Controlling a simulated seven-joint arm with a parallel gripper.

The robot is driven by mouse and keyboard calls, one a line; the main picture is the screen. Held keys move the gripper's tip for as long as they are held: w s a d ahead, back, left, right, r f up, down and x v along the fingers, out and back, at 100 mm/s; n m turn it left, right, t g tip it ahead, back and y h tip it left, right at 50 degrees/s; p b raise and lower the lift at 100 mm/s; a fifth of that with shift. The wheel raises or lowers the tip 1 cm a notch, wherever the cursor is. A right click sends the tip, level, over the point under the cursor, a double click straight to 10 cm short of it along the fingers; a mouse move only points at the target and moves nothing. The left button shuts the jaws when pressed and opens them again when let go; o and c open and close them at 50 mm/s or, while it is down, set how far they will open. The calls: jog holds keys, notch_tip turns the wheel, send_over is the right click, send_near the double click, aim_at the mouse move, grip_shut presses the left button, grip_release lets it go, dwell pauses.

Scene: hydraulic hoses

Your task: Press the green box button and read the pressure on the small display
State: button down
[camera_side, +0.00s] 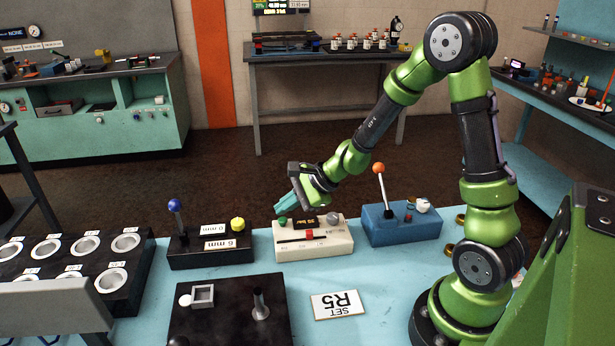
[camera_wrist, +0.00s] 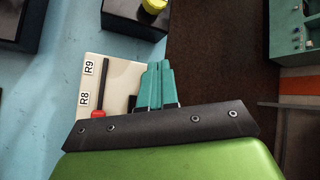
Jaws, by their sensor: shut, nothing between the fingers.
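The white box (camera_side: 322,243) stands on the light-blue table. On its top are a green button (camera_side: 282,221) at the left, a small dark display (camera_side: 305,223) with amber characters, a grey knob (camera_side: 333,219) and a red slider (camera_side: 309,236). The display seems to show "35 bar", but it is too small to be sure. My gripper (camera_side: 281,207) has its teal fingers shut and empty, close above or behind the green button; I cannot tell if they touch it. In the wrist view the fingers (camera_wrist: 154,82) cover the button and display, and the white box (camera_wrist: 124,72) shows beside them.
A black box with a blue-knobbed lever (camera_side: 175,206) and yellow knob stands left of the white box. A blue box with an orange-knobbed lever (camera_side: 380,170) stands right. A "SET R5" card (camera_side: 338,305) and black fixture (camera_side: 232,325) lie in front.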

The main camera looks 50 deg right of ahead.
aim_at(287, 228)
jog(key=shift+r, duration=2.5)
jog(key=s+a+r+n+h, duration=0.1)
jog(key=s+a+r+n, duration=0.2)
jog(key=s+r+n, duration=0.3)
jog(key=s+a+r+n+g+h, duration=0.1)
jog(key=s+a+r+n, duration=0.2)
jog(key=s+r+n, duration=0.3)
jog(key=s+n, duration=0.5)
jog(key=s, duration=0.1)
jog(key=shift+s+a+n, duration=0.2)
jog(key=shift+s+n, duration=0.1)
